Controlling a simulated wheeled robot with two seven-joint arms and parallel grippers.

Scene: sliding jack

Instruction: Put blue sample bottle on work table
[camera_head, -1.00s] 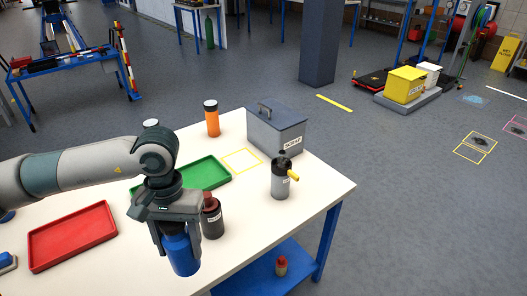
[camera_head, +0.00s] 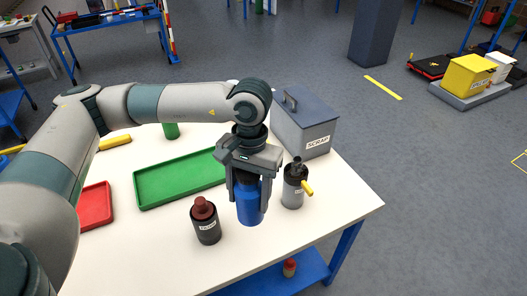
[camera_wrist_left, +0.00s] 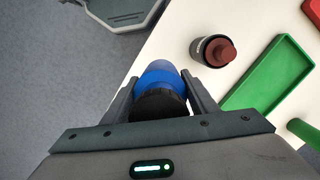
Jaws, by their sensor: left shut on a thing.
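The blue sample bottle (camera_head: 250,207) is upright between the fingers of my left gripper (camera_head: 248,195). The gripper is shut on it from above, near its dark cap. The bottle is over the white work table (camera_head: 330,232), between a dark bottle with a red cap and a grey bottle with a yellow nozzle. I cannot tell whether its base touches the table. In the left wrist view the blue bottle (camera_wrist_left: 158,75) shows between the fingers with its black cap (camera_wrist_left: 160,104) towards me. My right gripper is not in view.
The dark red-capped bottle (camera_head: 206,222) stands left of the blue bottle, the grey bottle (camera_head: 293,188) close on its right. A grey SCRAP box (camera_head: 305,130) stands behind. A green tray (camera_head: 160,187) and a red tray (camera_head: 95,205) lie left. The table's front right area is clear.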

